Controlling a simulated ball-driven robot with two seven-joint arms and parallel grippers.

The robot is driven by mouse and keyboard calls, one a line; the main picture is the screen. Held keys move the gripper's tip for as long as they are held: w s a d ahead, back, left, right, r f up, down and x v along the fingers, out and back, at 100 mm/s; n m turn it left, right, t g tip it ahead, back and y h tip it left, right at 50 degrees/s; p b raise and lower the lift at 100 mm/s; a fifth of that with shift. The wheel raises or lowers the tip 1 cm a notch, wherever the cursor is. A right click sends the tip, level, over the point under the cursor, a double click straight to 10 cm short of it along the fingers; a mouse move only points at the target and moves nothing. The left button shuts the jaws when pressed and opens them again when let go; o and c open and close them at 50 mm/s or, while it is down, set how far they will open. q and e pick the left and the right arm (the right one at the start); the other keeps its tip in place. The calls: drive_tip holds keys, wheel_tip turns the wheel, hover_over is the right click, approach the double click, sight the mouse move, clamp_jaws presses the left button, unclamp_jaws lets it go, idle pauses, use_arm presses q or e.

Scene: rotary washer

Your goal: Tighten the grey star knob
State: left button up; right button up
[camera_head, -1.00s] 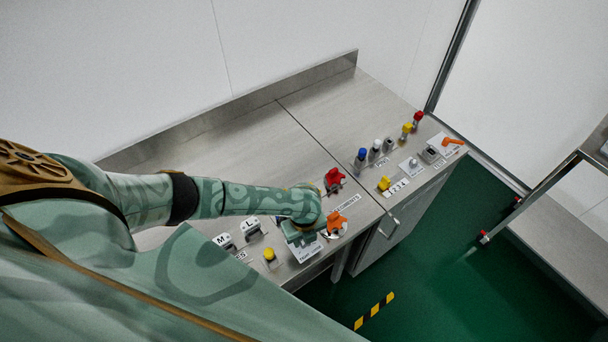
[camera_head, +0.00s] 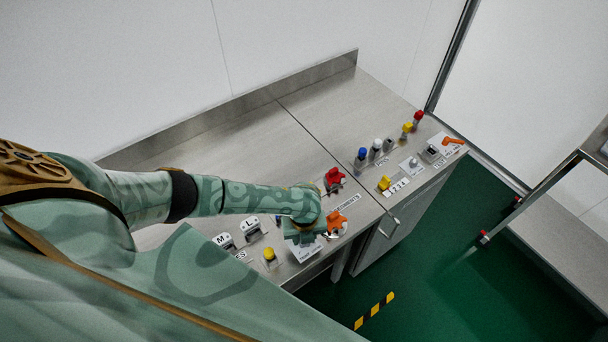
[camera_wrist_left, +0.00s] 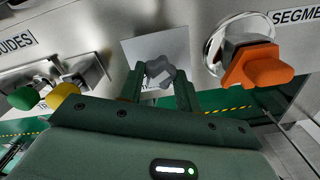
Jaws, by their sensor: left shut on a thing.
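The grey star knob (camera_wrist_left: 160,72) stands on a pale square plate in the left wrist view. The two fingers of my left gripper (camera_wrist_left: 159,82) lie on either side of it and are shut on it. In the head view my left gripper (camera_head: 303,236) is over the knob's place on the bench's front edge and hides the knob. The plate's pale label (camera_head: 307,252) shows just below the gripper. My right gripper is not in view.
An orange handle on a round disc (camera_head: 337,222) is close on the right of my left gripper; a red knob (camera_head: 334,177) is behind it. A yellow knob (camera_head: 269,254) and white-topped controls (camera_head: 249,225) are to the left. The bench back is clear.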

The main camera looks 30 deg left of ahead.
use_arm(q)
drive_tip(key=o, duration=1)
drive_tip(key=shift+c, duration=0.2)
drive_tip(key=shift+r, duration=0.1)
wheel_tip(320, 180, up, 16)
drive_tip(key=p, duration=0.4)
drive_tip(key=shift+d, duration=0.1)
